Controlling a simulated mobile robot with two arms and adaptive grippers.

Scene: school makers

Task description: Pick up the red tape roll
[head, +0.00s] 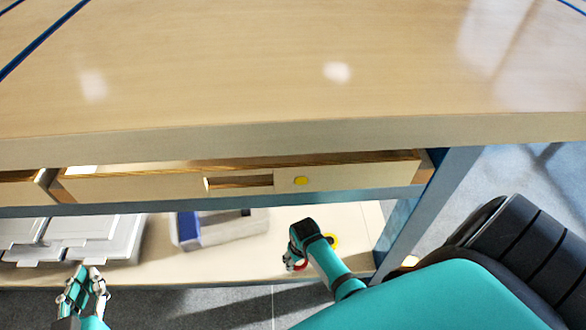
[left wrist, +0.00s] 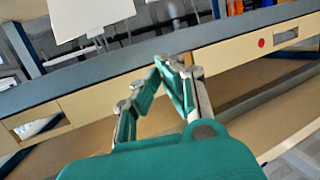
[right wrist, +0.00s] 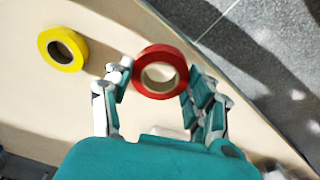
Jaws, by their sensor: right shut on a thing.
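The red tape roll (right wrist: 160,56) lies between the fingers of my right gripper (right wrist: 156,84) in the right wrist view, with the fingers touching its two sides. The gripper is shut on it, over the pale lower shelf. In the head view my right gripper (head: 296,258) is at the lower shelf, and only a bit of the red roll (head: 301,266) shows beside it. My left gripper (head: 88,276) hangs at the lower left in front of the shelf and holds nothing. In the left wrist view its fingertips (left wrist: 172,62) are close together.
A yellow tape roll (right wrist: 62,49) lies on the shelf left of the red one. The shelf (head: 340,215) also bears a grey and blue box (head: 225,229) and white trays (head: 105,235). The tabletop (head: 250,70) and drawers (head: 350,176) overhang it.

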